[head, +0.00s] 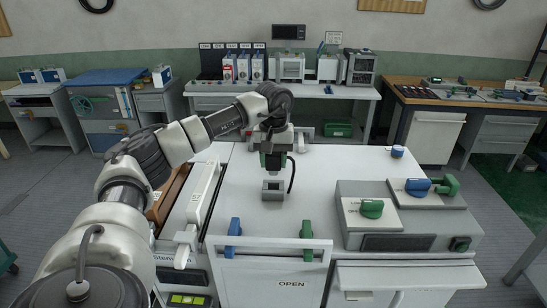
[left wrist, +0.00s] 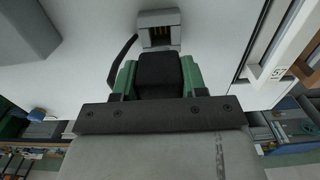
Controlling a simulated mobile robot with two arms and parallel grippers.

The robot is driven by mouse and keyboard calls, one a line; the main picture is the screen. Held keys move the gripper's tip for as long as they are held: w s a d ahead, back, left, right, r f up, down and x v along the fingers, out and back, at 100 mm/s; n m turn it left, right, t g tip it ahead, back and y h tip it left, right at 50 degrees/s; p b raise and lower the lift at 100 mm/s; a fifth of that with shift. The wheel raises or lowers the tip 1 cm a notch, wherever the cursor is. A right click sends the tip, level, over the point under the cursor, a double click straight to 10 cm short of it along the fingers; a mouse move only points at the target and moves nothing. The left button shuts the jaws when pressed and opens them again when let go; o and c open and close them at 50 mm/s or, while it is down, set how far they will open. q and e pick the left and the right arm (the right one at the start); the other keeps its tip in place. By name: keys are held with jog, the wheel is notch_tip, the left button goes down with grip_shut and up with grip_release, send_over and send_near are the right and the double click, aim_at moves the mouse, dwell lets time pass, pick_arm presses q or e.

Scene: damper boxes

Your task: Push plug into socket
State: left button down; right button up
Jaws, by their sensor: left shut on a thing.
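The socket (head: 273,196) is a small grey box standing on the white bench top in the head view. In the left wrist view the socket (left wrist: 158,19) shows an opening with gold-coloured contacts inside. My left gripper (head: 273,161) hangs over the socket and points down. It is shut on a black plug (left wrist: 159,72), held between its green-sided fingers. A black cable (head: 291,176) curves down beside the plug. The plug appears apart from the socket, just above it; the exact gap is hard to tell. My right gripper is not in view.
A grey box (head: 400,242) with green and blue knobs stands on the right of the bench (head: 330,185). Blue and green handles (head: 306,229) sit at the front edge, above a panel marked OPEN. A long white rail (head: 203,192) lies left. The bench around the socket is clear.

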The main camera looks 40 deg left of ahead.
aim_at(273, 173)
pick_arm(q)
jog(key=f, duration=0.1)
jog(key=f+b, duration=0.1)
jog(key=shift+w+a+f+b, duration=0.1)
jog(key=shift+a+f+b, duration=0.1)
jog(key=shift+f+b, duration=0.15)
jog(key=shift+d+f, duration=0.1)
jog(key=shift+f, duration=0.2)
jog(key=shift+f+b, duration=0.25)
jog(key=shift+b, duration=0.2)
jog(key=shift+r, duration=0.15)
jog(key=shift+f, duration=0.45)
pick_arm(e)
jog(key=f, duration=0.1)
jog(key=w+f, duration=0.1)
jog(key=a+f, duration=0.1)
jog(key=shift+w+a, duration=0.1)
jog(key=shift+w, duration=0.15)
pick_arm(q)
jog(key=shift+f, duration=0.1)
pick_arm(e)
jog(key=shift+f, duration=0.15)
pick_arm(q)
jog(key=shift+f+b, duration=0.65)
jog(key=shift+f, duration=0.3)
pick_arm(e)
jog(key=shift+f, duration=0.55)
